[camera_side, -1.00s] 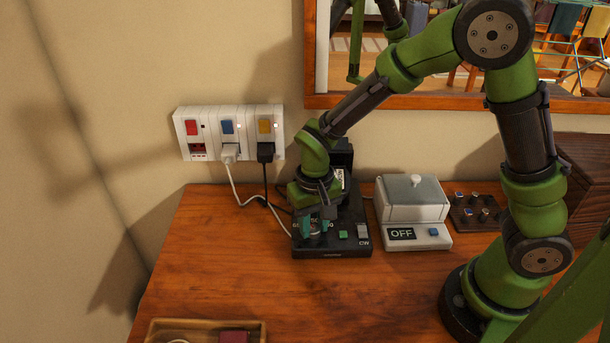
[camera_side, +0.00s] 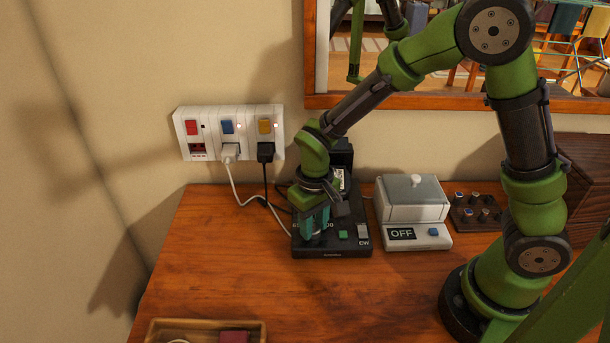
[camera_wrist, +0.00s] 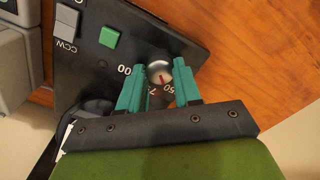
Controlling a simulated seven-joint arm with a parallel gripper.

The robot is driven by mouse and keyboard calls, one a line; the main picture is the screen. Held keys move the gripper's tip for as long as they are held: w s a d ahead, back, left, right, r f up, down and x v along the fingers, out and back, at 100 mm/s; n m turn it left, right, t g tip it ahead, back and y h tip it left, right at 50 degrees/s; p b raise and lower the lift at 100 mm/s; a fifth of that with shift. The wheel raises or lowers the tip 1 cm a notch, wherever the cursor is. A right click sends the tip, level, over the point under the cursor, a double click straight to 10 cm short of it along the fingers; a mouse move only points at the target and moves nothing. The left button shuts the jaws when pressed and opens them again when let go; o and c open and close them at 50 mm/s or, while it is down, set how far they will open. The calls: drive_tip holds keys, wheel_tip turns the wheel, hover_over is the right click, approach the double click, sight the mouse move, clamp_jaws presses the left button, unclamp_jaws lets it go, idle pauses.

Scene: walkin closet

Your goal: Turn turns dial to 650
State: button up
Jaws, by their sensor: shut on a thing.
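The dial is a small silver knob with a red pointer (camera_wrist: 158,70) on a black box (camera_side: 345,249). In the wrist view the pointer points down toward partly hidden printed numbers; I can make out "50" and part of a "7". My gripper (camera_side: 314,234) is over the left part of the box, its fingers pointing down. In the wrist view its two teal fingers (camera_wrist: 160,78) are on either side of the knob, shut on it. The fingers hide the knob in the side view. A green button (camera_side: 343,234) and a grey switch (camera_side: 363,230) are to the right.
A white machine (camera_side: 415,212) with an "OFF" display stands right of the box. A power strip (camera_side: 229,132) with cords is on the wall. A wooden tray (camera_side: 160,326) is at the front left.

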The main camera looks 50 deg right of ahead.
drive_tip(key=o, duration=1)
drive_tip(key=shift+o, duration=0.2)
wheel_tip(320, 180, up, 17)
drive_tip(key=s+d+r+m+t+y, duration=0.1)
drive_tip(key=s+d+r+t, duration=0.1)
drive_tip(key=s, duration=0.3)
drive_tip(key=s+d+r+m+t+y, duration=0.1)
drive_tip(key=s+d+t, duration=0.3)
drive_tip(key=s+t, duration=0.1)
drive_tip(key=shift+s+r+m, duration=0.35)
drive_tip(key=shift+s+m, duration=0.05)
drive_tip(key=shift+s, duration=0.25)
